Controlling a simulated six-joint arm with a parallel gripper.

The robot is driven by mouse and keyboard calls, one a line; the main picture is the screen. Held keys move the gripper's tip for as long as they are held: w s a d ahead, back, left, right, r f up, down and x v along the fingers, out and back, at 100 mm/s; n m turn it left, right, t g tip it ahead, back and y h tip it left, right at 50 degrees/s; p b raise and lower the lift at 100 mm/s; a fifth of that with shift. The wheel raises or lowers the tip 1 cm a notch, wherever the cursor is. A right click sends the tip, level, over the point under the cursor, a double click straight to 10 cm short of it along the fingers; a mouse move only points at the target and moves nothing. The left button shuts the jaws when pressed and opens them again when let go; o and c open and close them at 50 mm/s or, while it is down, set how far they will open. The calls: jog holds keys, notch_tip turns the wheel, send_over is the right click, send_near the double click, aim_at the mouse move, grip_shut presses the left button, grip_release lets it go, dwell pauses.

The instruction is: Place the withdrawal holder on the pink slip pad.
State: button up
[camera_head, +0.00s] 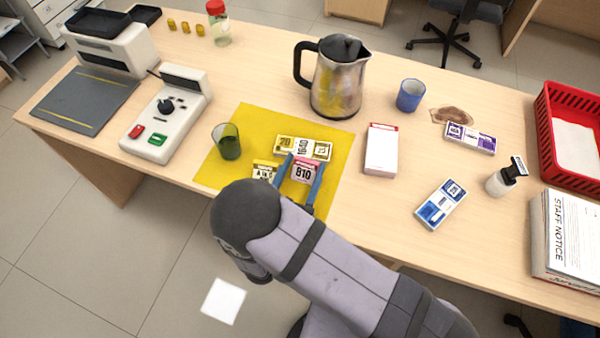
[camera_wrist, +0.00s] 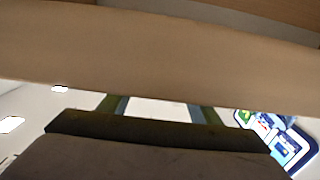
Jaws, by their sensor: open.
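My gripper (camera_head: 304,163) is open, its blue fingers low over the yellow mat (camera_head: 255,118). A small pink-topped block marked 810 (camera_head: 304,172) shows between the fingers; I cannot tell whether they touch it. A yellow-topped block (camera_head: 264,169) is just left of the fingers, partly hidden by my arm. No label naming the withdrawal holder is readable. A white pad with a pinkish-red top strip (camera_head: 381,152), apparently the pink slip pad, lies flat on the counter to the right, bare on top.
A yellow banknote bundle (camera_head: 303,148) lies just beyond the fingers. A green cup (camera_head: 229,142) and a steel kettle (camera_head: 338,80) stand nearby. A blue cup (camera_head: 410,95), blue bundle (camera_head: 441,204) and purple bundle (camera_head: 470,138) surround the pad's right side, with bare counter between.

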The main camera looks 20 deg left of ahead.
jog(key=shift+r, duration=0.15)
jog(key=shift+o, duration=0.3)
jog(key=s+b, duration=0.2)
jog(key=s, duration=1)
jog(key=shift+w+d+f, duration=0.15)
jog(key=shift+w+f, duration=0.05)
jog(key=shift+f, duration=0.1)
jog(key=w+m+b, duration=0.1)
jog(key=w+r+m+h+b, duration=0.1)
jog(key=w+m+h+b, duration=0.1)
jog(key=shift+r+g, duration=0.25)
jog(key=shift+g, duration=0.05)
jog(key=w+d+r+m+g+b, duration=0.2)
jog(key=w+r+m+b, duration=0.1)
jog(key=w+r, duration=0.2)
jog(key=f+n, duration=0.1)
jog(key=s+a+f+n+g+y, duration=0.1)
jog(key=f+n, duration=0.1)
jog(key=a+f+n+y, duration=0.1)
jog(key=f+n, duration=0.1)
jog(key=shift+s+a+g, duration=0.2)
jog(key=shift+s+g, duration=0.1)
jog(key=shift+s+a+f+n, duration=0.1)
jog(key=shift+f+n, duration=0.1)
jog(key=shift+n, duration=0.3)
